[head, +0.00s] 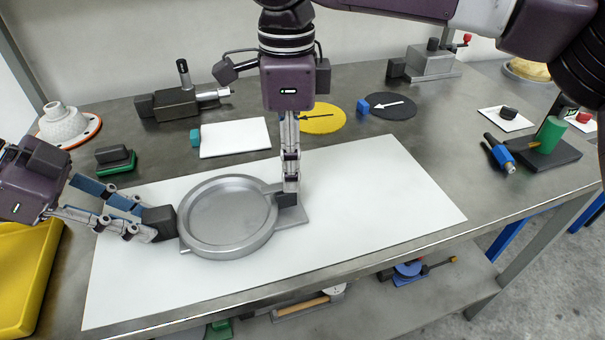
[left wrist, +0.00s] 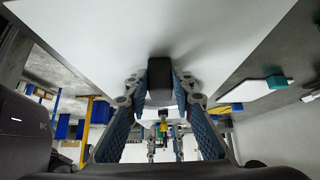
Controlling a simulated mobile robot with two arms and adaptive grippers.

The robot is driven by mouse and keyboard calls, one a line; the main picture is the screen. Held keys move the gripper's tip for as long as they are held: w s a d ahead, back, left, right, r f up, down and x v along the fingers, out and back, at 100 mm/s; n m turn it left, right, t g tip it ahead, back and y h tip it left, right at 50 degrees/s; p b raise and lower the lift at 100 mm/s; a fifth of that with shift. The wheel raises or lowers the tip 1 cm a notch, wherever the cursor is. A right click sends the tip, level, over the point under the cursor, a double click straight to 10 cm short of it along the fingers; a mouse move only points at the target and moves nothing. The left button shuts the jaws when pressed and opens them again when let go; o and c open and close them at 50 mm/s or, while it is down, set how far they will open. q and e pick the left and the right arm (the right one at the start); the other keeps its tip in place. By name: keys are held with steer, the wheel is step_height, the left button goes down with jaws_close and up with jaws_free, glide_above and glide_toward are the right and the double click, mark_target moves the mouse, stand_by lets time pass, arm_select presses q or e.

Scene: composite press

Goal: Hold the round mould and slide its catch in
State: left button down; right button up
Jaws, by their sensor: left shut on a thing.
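The round grey mould (head: 228,217) lies flat on the white sheet, with a flat plate (head: 294,216) on its right side. A dark block-shaped handle (head: 160,222) sticks out at its left; it also shows in the left wrist view (left wrist: 160,80). My left gripper (head: 146,220) is shut on this handle. My right gripper (head: 287,197) points straight down at the mould's right side. Its fingertips are at a small dark piece (head: 285,200), possibly the catch, beside the rim. Its fingers overlap in view, so whether they grip this piece is unclear.
A white board (head: 235,138) with a teal block, a yellow disc (head: 322,118) and a dark disc (head: 389,107) lie behind the sheet. A yellow tray (head: 28,275) is at left. The sheet's right part (head: 390,200) is clear.

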step_height(320, 180, up, 12)
steer(key=shift+f, duration=0.15)
stand_by(0.5)
arm_select(q)
steer(key=c, duration=1.6)
jaws_free()
steer(key=v, duration=1.2)
steer(key=shift+r, duration=0.1)
